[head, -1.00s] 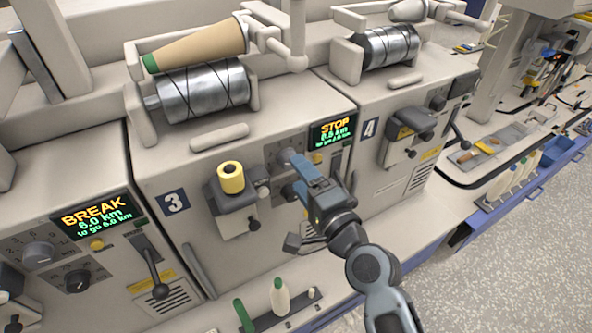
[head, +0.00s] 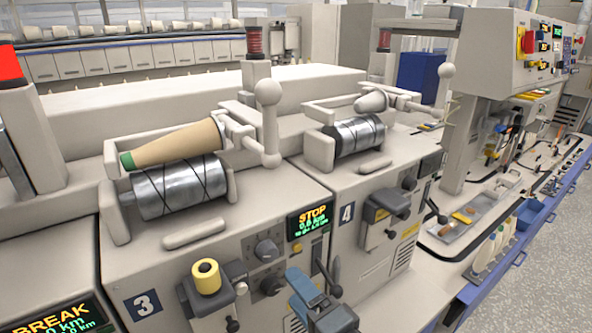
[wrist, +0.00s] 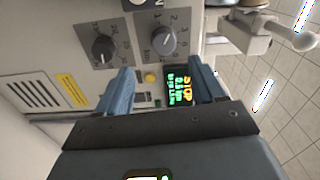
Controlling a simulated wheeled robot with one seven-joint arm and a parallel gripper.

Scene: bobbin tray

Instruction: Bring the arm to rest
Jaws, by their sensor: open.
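My gripper (head: 303,284) is in the lower middle of the head view, in front of the panel of machine section 3. Its two blue fingers are apart and nothing is held between them. In the wrist view the gripper (wrist: 160,78) points at the panel. The green and yellow STOP display (wrist: 181,86) and a yellow button (wrist: 151,76) show between the fingers, with two round knobs beyond. In the head view the STOP display (head: 310,220) is above the gripper. Most of my arm is below the head picture.
A yellow bobbin (head: 206,277) sits on a holder left of my gripper. A tan cone (head: 175,145) lies on a metal drum (head: 180,187) above. A black lever (head: 329,272) is close to the gripper's right. Open floor (head: 562,255) lies at the right.

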